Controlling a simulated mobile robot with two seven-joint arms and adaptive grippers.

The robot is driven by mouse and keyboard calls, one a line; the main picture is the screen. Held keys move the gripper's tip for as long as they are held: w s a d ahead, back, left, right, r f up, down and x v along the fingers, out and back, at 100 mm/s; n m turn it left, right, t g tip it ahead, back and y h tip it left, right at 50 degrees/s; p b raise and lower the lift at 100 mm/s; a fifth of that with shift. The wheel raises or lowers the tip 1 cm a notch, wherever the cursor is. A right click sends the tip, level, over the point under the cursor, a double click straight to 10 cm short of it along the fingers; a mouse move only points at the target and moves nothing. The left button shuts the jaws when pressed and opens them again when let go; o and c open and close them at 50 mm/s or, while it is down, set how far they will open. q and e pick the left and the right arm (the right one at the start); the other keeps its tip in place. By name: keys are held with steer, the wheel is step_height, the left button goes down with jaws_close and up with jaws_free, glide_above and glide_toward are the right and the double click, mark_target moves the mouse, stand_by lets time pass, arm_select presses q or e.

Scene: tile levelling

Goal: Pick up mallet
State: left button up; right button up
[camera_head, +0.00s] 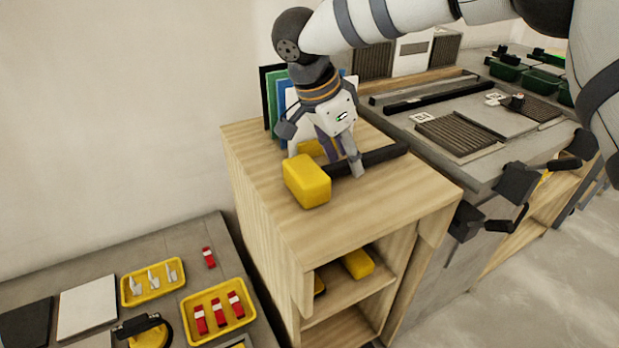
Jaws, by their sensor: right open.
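The mallet lies on the wooden cabinet top, with a block-shaped yellow head (307,181) and a black handle (385,156) running off to the right. My right gripper (345,163) points down over the handle, close to the head. Its jaws are open. One grey finger shows in front of the handle; the other is partly hidden, so I cannot tell whether either touches it. My left gripper is not in view.
The wooden cabinet (290,226) has coloured boards (273,100) upright at its back and a yellow item (357,263) on a shelf. A lower table at left holds yellow trays (245,312). Dark angular parts (517,183) stand at right; I cannot tell what they are.

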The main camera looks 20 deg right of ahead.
steer(key=shift+x, duration=1.05)
steer(key=shift+w, duration=0.1)
jaws_close()
